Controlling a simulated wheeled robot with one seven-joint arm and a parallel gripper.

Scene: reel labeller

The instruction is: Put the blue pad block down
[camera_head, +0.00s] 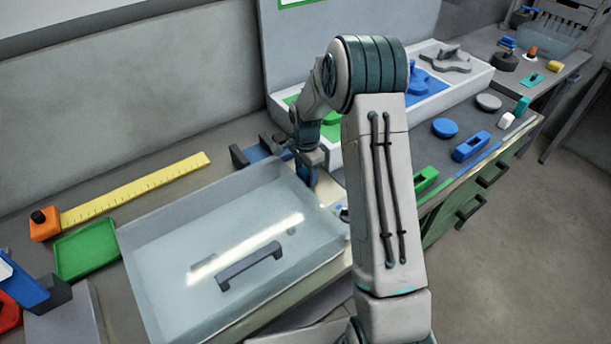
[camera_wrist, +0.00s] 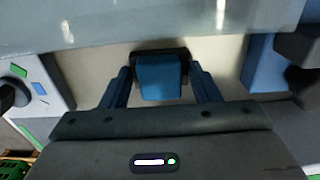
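The blue pad block (camera_wrist: 160,80) has a dark strip along its far edge. In the wrist view it sits between the two fingers of my gripper (camera_wrist: 160,84), whose tips close in at the ends of the dark strip; my gripper looks shut on it. In the head view my gripper (camera_head: 308,172) points down over the bench, just behind the right back corner of the clear bin. The block is hard to make out there. Whether its underside touches the bench cannot be told.
The clear bin (camera_head: 137,238) with a dark handle stands close to my gripper. A dark blue fixture (camera_head: 255,153) is just left of it, and a white tray (camera_head: 460,93) with green and blue sections lies behind. A yellow ruler (camera_head: 140,188) and green tray (camera_head: 88,249) are left.

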